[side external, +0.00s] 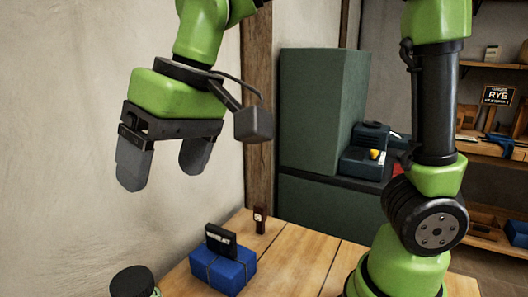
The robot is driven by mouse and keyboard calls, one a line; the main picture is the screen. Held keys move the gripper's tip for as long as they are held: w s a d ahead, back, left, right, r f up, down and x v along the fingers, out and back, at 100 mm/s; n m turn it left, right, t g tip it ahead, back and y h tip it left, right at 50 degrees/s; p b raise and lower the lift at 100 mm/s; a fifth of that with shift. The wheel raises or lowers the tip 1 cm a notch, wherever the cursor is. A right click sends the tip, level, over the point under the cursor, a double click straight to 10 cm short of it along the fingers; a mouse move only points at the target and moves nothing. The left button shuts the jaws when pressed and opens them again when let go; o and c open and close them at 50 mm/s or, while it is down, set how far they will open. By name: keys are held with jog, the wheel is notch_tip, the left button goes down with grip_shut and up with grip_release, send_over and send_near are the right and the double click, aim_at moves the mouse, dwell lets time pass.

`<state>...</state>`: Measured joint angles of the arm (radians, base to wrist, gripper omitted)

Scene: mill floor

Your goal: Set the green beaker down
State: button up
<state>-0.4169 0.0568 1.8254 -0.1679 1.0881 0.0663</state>
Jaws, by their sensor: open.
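My gripper (164,176) is open and empty, high at the left, with its two grey fingers spread wide and pointing down. It hangs well above the table. No green beaker can be clearly made out in this view. A round object with a black top (133,281) is cut off by the bottom edge, below my gripper. Only a thin strip of its paler body shows, so I cannot tell what it is.
The wooden table (295,258) holds a blue block-shaped bundle (222,270) with a dark labelled card (220,242) and a small brown item (260,220). A green cabinet (320,110) stands behind. The table right of the bundle is clear.

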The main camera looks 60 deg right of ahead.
jog(key=s+d+m+t, duration=0.4)
jog(key=s+d, duration=0.6)
jog(key=s, duration=0.2)
jog(key=shift+d+h, duration=0.3)
jog(key=shift+d, duration=0.05)
dwell(0.4)
